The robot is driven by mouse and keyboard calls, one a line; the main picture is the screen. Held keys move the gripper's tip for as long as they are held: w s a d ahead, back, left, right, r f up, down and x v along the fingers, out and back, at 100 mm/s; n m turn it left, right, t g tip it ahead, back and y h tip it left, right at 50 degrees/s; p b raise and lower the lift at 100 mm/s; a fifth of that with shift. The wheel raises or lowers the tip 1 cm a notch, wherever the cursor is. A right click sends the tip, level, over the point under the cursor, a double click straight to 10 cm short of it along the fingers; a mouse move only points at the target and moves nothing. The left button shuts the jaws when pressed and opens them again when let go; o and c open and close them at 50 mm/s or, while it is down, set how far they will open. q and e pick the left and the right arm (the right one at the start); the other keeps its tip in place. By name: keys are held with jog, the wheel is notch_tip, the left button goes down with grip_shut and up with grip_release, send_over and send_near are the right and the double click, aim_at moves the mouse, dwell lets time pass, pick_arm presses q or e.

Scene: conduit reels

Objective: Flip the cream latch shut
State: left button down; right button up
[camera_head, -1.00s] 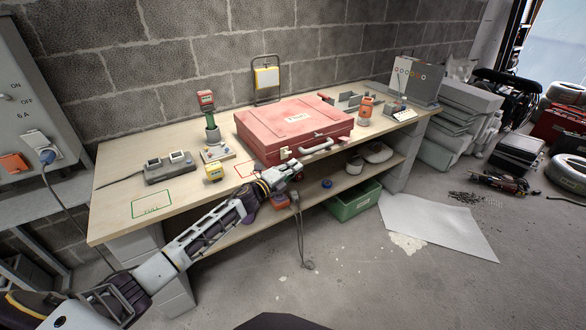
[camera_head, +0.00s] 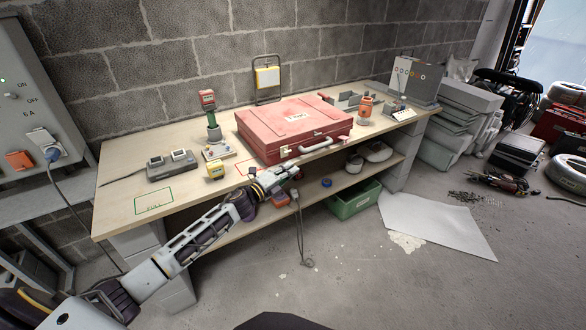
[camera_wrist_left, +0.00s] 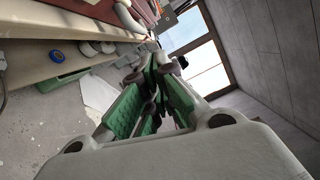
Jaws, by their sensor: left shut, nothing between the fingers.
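The red case (camera_head: 290,127) lies with its lid down on the workbench. A small cream latch (camera_head: 286,151) shows on its front face, left of the pale handle (camera_head: 317,145). Whether the latch is up or down is too small to tell. My left gripper (camera_head: 294,168) is just in front of and below the latch, and seems apart from it. In the left wrist view its green-padded fingers (camera_wrist_left: 153,100) are shut with nothing between them. The case's red edge (camera_wrist_left: 105,10) shows at the top there; the latch cannot be made out. My right gripper is not in view.
The floor in front is mostly clear.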

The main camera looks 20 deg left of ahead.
pick_arm(q)
jog(key=v, duration=0.6)
jog(key=shift+s+a+r, duration=0.25)
jog(key=shift+s+r, duration=0.1)
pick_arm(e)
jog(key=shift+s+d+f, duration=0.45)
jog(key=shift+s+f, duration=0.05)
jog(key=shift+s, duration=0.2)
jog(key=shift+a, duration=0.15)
